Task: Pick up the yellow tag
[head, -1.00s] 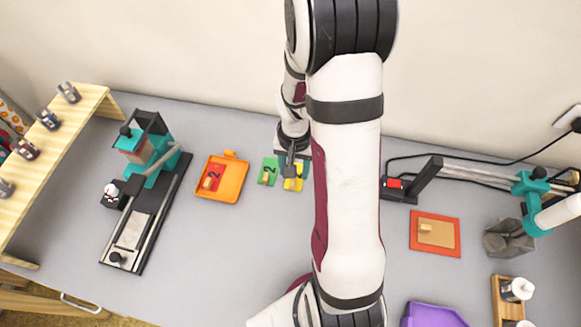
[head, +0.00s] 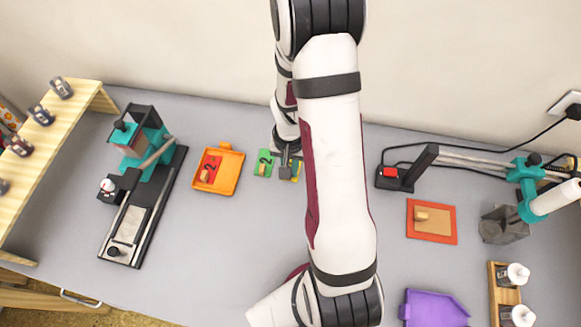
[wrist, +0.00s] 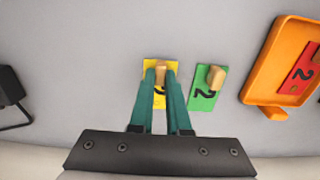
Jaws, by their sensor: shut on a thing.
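The yellow tag (wrist: 149,75) lies below my gripper (wrist: 161,69) in the wrist view, with a small wooden knob (wrist: 161,67) on it. My gripper's two teal fingers are shut on the knob and cover part of the tag and its black numeral. In the head view, my gripper (head: 285,172) hides most of the yellow tag (head: 296,171), and only its right part shows. The tag looks flat and at or very near the grey table; I cannot tell whether it is clear of the surface.
A green tag (wrist: 203,98) with a knob lies just beside the yellow one. An orange tray (head: 229,180) holds a red tag (head: 210,166). A teal stamping press (head: 150,150) stands farther left. An orange-red pad (head: 433,236) and a purple tray (head: 433,308) are to the right.

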